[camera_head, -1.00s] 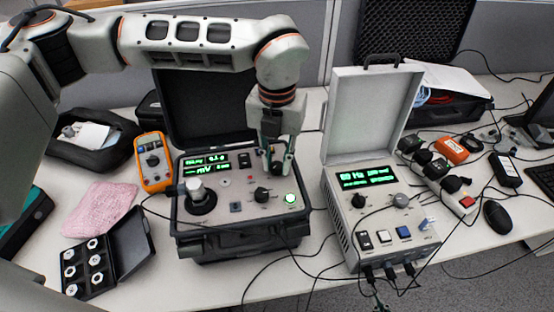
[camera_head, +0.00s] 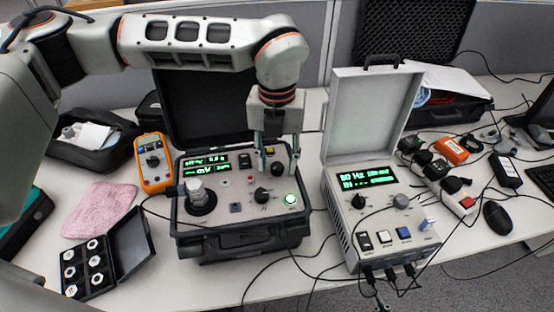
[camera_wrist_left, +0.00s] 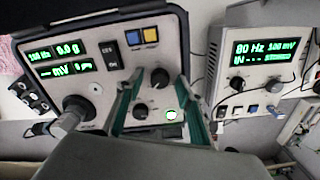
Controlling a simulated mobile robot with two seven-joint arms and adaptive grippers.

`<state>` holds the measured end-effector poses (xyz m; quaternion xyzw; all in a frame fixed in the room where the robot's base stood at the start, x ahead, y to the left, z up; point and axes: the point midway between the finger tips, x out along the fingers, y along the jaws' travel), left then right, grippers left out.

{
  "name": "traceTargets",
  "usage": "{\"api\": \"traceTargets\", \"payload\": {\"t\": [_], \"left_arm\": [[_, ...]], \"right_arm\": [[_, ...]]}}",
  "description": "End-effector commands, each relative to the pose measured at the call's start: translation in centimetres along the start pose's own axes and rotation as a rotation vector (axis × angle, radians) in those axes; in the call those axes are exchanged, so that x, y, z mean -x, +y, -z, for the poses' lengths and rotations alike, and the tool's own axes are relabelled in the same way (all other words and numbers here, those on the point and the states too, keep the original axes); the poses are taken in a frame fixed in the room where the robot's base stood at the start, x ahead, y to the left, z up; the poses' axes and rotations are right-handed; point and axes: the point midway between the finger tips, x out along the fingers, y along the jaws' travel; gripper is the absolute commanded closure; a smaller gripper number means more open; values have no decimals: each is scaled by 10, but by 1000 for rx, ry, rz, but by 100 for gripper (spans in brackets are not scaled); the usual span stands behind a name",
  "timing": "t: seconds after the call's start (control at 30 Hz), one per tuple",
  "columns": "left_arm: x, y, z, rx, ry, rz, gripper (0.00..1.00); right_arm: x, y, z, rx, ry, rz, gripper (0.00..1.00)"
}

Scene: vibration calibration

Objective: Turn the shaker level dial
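The shaker unit is an open black case with a grey panel (camera_head: 235,207) in the middle of the table. Its upper black dial (camera_head: 277,168) lies between my left gripper's fingertips; the dial also shows in the left wrist view (camera_wrist_left: 160,77). A second black dial (camera_head: 262,195) sits lower left of it, also in the wrist view (camera_wrist_left: 140,111). Their labels are too small to read. My left gripper (camera_head: 279,163) is open, fingers pointing down astride the upper dial; I cannot tell whether they touch it. In the wrist view its two green fingers (camera_wrist_left: 157,84) are spread apart.
The panel carries a shaker head (camera_head: 197,193), a green-lit button (camera_head: 291,199) and a green display (camera_head: 206,165). A grey instrument (camera_head: 372,209) with raised lid stands right. An orange multimeter (camera_head: 153,162) and a box of fittings (camera_head: 89,268) are left. Cables cross the front.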

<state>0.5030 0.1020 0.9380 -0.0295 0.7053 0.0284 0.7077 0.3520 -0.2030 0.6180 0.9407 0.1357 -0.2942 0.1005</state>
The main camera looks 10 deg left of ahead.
Motion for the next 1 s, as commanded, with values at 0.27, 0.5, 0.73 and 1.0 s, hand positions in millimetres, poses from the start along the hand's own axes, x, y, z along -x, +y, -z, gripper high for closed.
{"api": "traceTargets", "payload": {"t": [0.27,0.5,0.73,1.0], "left_arm": [[1,0,0,-1,2,-1,63],[35,0,-1,0,-2,-1,63],[82,0,0,1,-2,0,63],[115,0,0,0,0,-1,63]], "right_arm": [[-1,2,-1,4,-1,-1,100],[0,1,0,1,0,0,100],[0,0,0,0,1,0,100],[0,0,0,0,1,0,100]]}}
